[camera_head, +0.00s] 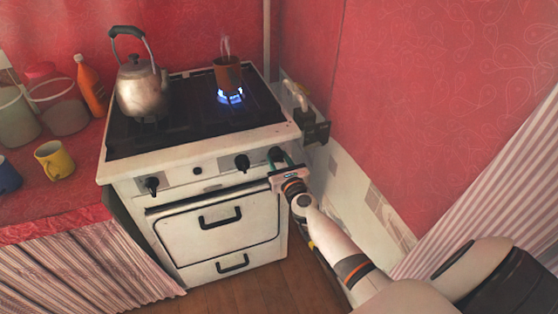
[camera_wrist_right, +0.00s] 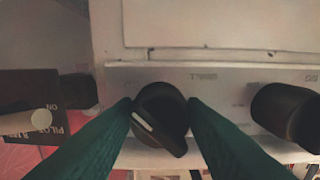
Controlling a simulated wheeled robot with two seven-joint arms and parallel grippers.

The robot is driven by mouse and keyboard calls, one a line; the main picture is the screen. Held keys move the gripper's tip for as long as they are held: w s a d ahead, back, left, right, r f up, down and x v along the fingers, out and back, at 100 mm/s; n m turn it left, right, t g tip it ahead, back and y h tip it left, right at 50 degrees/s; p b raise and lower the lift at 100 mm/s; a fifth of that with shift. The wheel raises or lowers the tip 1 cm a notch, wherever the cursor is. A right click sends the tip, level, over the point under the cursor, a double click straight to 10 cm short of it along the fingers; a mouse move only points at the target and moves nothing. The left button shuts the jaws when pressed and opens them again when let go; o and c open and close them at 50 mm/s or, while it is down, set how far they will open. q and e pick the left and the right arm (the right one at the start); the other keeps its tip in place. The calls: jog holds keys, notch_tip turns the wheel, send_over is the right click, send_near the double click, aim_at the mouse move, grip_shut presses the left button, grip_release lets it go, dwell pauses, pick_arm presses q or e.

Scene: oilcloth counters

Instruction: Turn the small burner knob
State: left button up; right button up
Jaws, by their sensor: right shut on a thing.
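The stove (camera_head: 205,180) stands against the red wall, with a row of black knobs on its white front panel. My right gripper (camera_head: 280,160) is at the rightmost knob (camera_head: 276,154). In the right wrist view my green fingers sit on either side of this black knob (camera_wrist_right: 160,118) and are shut on it. Its white mark is tilted toward the upper left. Another black knob (camera_wrist_right: 287,112) is beside it in that view, to the right. A blue flame (camera_head: 231,97) burns under a small copper-brown pot (camera_head: 227,73) at the back right. My left gripper is not in view.
A metal kettle (camera_head: 141,90) stands on the left of the stovetop. A yellow mug (camera_head: 54,160), jars (camera_head: 60,107) and an orange bottle (camera_head: 91,86) are on the left counter. The right wall is close beside my right arm. An oven handle (camera_head: 220,218) juts out below.

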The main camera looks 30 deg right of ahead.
jog(key=n, duration=0.3)
jog(key=shift+n+p, duration=0.3)
jog(key=shift+p, duration=0.1)
jog(key=n, duration=0.3)
jog(key=shift+n+p, duration=0.3)
jog(key=n+p, duration=0.1)
jog(key=n, duration=0.5)
jog(key=n+p, duration=0.1)
jog(key=n, duration=0.3)
jog(key=shift+d, duration=0.1)
jog(key=n+p, duration=0.1)
jog(key=n, duration=0.2)
jog(key=shift+r+n, duration=0.1)
jog(key=shift+n, duration=0.2)
jog(key=n+p, duration=0.2)
jog(key=n, duration=0.3)
jog(key=shift+n, duration=0.7)
